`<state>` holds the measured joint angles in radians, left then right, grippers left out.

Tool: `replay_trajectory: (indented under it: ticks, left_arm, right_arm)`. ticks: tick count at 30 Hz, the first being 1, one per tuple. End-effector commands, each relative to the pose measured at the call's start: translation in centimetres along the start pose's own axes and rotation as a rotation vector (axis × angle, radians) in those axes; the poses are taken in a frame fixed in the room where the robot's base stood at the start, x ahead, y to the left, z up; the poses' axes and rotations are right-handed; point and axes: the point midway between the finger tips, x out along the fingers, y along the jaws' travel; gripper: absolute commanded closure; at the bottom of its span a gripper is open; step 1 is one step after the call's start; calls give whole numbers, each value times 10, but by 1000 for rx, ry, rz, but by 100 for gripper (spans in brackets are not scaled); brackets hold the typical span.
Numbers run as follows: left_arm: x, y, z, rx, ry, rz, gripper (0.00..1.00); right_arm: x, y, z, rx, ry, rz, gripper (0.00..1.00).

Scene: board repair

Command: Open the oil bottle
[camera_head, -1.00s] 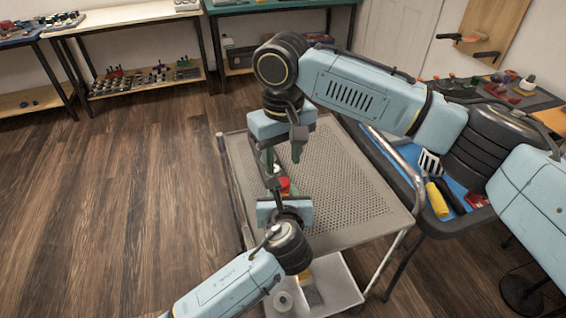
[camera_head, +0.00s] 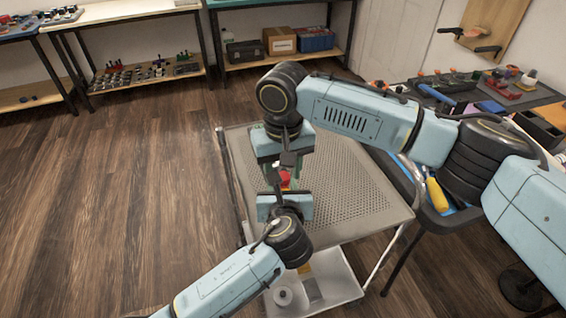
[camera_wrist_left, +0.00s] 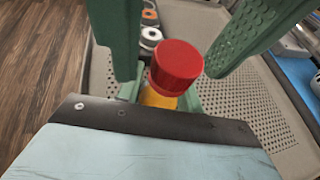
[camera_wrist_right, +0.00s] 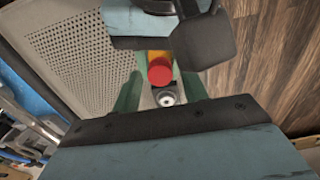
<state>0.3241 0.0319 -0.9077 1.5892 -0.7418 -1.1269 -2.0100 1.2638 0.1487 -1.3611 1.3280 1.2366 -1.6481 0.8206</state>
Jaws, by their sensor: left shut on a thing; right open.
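The oil bottle has a red cap and a yellow body. Its cap shows in the head view (camera_head: 285,178), in the left wrist view (camera_wrist_left: 175,66) and in the right wrist view (camera_wrist_right: 160,72). My left gripper (camera_head: 287,188) is shut on the bottle (camera_wrist_left: 157,98) below the cap, above the perforated cart top (camera_head: 345,195). My right gripper (camera_wrist_right: 160,92) is open, with its green fingers on either side of the cap and a visible gap to it. My gripper bodies hide most of the bottle in the head view.
A pale bin (camera_head: 340,275) with a white roll (camera_head: 283,296) sits low on the cart. A blue-lined tray (camera_head: 432,212) with a yellow-handled tool (camera_head: 437,196) stands at the right. Shelves with boxes line the back wall. The floor at left is clear.

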Motion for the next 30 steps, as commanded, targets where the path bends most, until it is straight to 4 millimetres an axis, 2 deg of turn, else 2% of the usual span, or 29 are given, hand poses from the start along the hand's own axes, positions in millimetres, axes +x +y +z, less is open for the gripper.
replay_trajectory:
  ticks: [5,15,19,27,30]
  left_arm:
    - [0,0,0,0,1,0,100]
    - [0,0,0,0,1,0,100]
    - [0,0,0,0,1,0,100]
    - [0,0,0,0,0,0,100]
    - [0,0,0,0,1,0,100]
  right_arm:
    - [0,0,0,0,0,0,57]
    - [0,0,0,-1,0,0,100]
    - [0,0,0,-23,0,0,100]
    - [0,0,0,-273,-2,0,100]
    - [0,0,0,-300,-2,0,100]
